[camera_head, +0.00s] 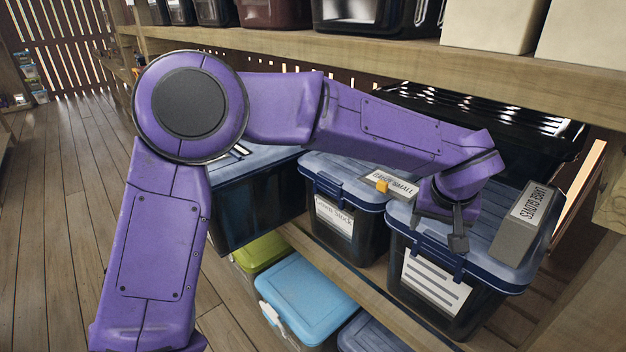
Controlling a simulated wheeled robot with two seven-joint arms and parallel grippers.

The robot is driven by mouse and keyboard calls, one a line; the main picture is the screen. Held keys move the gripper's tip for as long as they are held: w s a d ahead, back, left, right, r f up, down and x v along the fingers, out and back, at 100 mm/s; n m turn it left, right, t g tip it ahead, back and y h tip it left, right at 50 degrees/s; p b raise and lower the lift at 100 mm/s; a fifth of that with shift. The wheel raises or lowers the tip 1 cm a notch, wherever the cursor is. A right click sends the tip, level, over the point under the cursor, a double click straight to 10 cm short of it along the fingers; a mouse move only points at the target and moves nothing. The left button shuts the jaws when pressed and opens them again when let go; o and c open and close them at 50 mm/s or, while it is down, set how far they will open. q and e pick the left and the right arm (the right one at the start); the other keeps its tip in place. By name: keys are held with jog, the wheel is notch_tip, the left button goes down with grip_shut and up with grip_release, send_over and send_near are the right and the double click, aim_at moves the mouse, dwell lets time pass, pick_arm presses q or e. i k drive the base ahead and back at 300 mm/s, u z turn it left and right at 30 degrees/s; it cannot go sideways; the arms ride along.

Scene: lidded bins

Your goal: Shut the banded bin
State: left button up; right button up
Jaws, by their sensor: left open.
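The bin with the striped label (437,284), which I take to be the banded bin, stands on the shelf at the right. It is dark and see-through, with a blue-grey lid (492,249) lying over its top. I cannot tell whether the lid is fully latched. My left gripper (447,229) is open and empty, pointing down at the front edge of this lid, and hides part of it. I cannot tell whether it touches. My right gripper is not in view.
A grey box of gloves (526,222) lies on the lid's right side. Another lidded bin (347,222) stands to the left, with a small box (393,186) on top. A wooden shelf board (400,58) runs above. Lower down is a light-blue-lidded bin (308,297).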

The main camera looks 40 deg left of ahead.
aim_at(244, 211)
jog(key=u, duration=2.25)
